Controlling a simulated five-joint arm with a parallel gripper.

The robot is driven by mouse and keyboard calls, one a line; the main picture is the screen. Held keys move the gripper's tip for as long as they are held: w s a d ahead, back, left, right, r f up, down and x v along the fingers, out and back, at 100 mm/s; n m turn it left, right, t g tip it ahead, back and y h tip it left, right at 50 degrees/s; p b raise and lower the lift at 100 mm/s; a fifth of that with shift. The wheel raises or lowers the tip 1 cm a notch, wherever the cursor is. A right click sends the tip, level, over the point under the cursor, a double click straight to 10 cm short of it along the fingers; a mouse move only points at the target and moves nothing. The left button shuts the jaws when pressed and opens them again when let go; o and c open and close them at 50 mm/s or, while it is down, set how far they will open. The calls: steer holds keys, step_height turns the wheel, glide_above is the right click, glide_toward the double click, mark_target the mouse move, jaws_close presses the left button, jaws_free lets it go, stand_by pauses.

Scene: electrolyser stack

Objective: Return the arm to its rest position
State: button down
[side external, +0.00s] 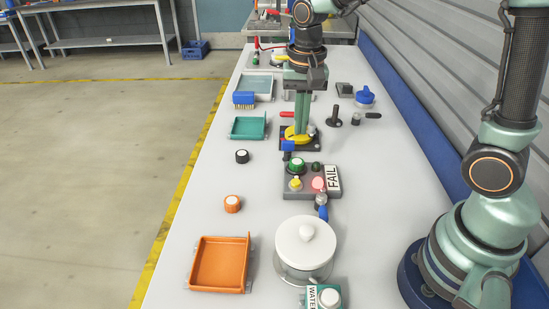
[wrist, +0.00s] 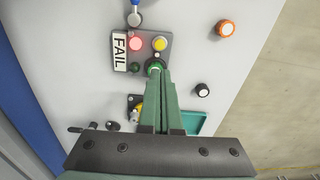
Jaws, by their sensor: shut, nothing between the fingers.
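My gripper (side external: 301,135) points straight down over the far half of the white bench, its two green fingers shut together with nothing between them. Its fingertips show in front of a yellow part on a dark base (side external: 316,145); I cannot tell how much gap is below them. In the wrist view my shut gripper (wrist: 155,72) reaches up the picture, its tips overlapping the edge of the control box (wrist: 153,36). The box carries a FAIL label (side external: 333,178), a lit red lamp (side external: 319,184), a green knob (side external: 297,165) and a yellow button (side external: 295,183).
A white lidded pot (side external: 304,246), a WATER container (side external: 324,298) and an orange tray (side external: 220,264) stand at the near end. An orange cap (side external: 232,204) and a black cap (side external: 242,156) lie left. A teal tray (side external: 248,128) and blue brush (side external: 244,98) are farther back.

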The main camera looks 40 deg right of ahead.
steer(key=s+d+r+n+t, duration=0.2)
steer(key=s+r+n+t, duration=0.3)
steer(key=s+n, duration=0.3)
steer(key=shift+s+d+r+n, duration=0.3)
steer(key=shift+s+d+r, duration=0.05)
steer(key=shift+r, duration=0.55)
